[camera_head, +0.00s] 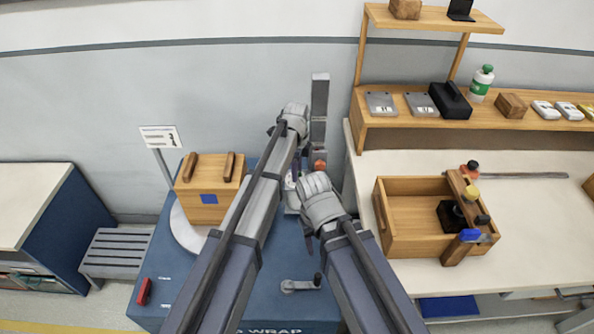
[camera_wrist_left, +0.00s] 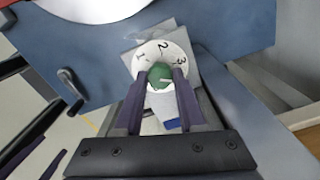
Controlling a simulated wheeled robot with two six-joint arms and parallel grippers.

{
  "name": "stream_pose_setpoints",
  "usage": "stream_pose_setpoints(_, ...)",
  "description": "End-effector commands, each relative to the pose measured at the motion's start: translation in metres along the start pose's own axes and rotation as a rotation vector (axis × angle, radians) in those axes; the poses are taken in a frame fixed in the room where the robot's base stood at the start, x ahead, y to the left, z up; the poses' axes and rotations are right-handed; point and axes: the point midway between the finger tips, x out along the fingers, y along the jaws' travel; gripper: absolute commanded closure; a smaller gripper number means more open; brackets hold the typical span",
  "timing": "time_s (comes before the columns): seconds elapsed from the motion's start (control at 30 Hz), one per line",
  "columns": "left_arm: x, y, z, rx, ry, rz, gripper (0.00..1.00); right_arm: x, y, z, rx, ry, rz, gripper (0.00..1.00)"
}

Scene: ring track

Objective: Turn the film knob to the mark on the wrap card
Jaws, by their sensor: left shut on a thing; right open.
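The film knob (camera_wrist_left: 160,76) is green, with a short pale line on its face, and sits in front of a white dial (camera_wrist_left: 177,46) numbered 1, 2 and 3. My left gripper (camera_wrist_left: 163,92) is shut on the knob, one finger on each side. In the head view my left gripper (camera_head: 296,166) is over the back of the blue wrap machine (camera_head: 330,300), and the arms mostly hide the knob. The wrap card (camera_head: 160,137) stands on a post at the left; its print is too small to read. My right gripper (camera_head: 309,238) is open, lower and nearer.
A wooden box (camera_head: 205,208) with a blue square stands on a white turntable (camera_head: 186,232). A crank (camera_head: 300,285) and a red switch (camera_head: 145,291) are on the machine. A grey post (camera_head: 319,110) rises behind my grippers. A wooden tray (camera_head: 415,186) lies on the right bench.

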Motion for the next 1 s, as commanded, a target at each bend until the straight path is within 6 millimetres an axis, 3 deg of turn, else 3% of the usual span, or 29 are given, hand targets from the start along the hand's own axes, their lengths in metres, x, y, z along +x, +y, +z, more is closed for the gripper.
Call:
stream_pose_setpoints(0.5, 0.0001, 0.0003, -0.0001, 0.374, 0.000, 0.000, 1.00, 0.0001, 0.0000, 0.0000, 0.000, 0.000, 0.000, 0.50)
stream_pose_setpoints(1.0, 0.0001, 0.0003, -0.0002, 0.478, 0.000, 0.001, 1.00, 0.0001, 0.0000, 0.0000, 0.000, 0.000, 0.000, 0.50)
